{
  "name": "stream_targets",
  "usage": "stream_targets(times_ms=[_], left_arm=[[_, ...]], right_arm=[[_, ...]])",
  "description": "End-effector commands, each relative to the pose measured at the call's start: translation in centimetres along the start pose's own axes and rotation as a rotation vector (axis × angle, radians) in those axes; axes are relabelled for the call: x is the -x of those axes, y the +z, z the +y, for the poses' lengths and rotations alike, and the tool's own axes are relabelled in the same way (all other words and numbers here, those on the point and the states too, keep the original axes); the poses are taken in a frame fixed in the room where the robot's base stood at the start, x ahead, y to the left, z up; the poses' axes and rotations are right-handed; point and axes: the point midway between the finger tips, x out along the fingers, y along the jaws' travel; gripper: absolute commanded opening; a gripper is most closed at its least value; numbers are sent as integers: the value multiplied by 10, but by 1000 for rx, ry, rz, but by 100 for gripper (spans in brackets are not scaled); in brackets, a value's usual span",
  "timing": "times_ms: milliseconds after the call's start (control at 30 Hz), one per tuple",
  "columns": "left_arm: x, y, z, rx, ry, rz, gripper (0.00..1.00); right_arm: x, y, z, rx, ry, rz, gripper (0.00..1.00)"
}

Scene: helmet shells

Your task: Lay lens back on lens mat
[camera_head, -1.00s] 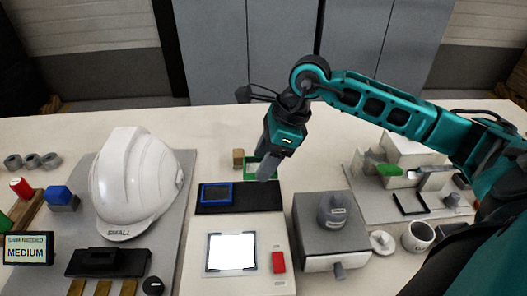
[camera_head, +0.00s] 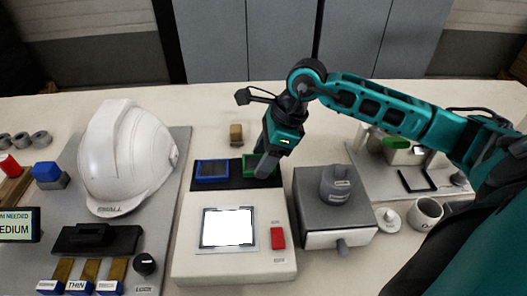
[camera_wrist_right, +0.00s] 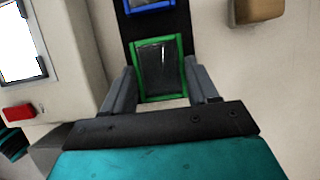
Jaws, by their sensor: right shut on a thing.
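My right gripper (camera_head: 262,170) points down at the black mat (camera_head: 233,183) on the far end of the pale box. It is shut on the green-framed lens (camera_head: 248,164), partly hidden by the fingers. In the right wrist view, the lens's dark pane (camera_wrist_right: 158,65) lies between the two fingers, over the right part of the black mat. A blue-framed lens (camera_head: 212,170) lies on the mat's left part, beside the green one. Whether the green lens touches the mat is hard to tell. My left gripper is not in view.
The pale box has a lit white screen (camera_head: 228,228) and a red button (camera_head: 278,238). A white helmet (camera_head: 125,155) stands at left. A grey box (camera_head: 335,210) with a grey bottle-like piece stands close at right. A small wooden block (camera_head: 236,134) sits behind the mat.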

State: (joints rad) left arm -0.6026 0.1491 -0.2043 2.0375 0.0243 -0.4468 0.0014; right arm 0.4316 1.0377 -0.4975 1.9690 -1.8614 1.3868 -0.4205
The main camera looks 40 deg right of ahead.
Motion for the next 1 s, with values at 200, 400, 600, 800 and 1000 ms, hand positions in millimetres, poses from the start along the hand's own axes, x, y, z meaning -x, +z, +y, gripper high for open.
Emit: stream_targets(times_ms=[200,400,600,800,1000], left_arm=[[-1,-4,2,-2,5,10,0],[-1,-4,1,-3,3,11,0],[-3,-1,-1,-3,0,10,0],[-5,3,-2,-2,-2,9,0],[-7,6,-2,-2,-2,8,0]], right_arm=[[-2,0,0,0,-1,-1,28],[-2,-1,0,0,-1,-1,28],[-5,-2,0,0,-1,-1,28],[-9,-3,0,0,-1,-1,28],[-11,-4,0,0,-1,-1,60]])
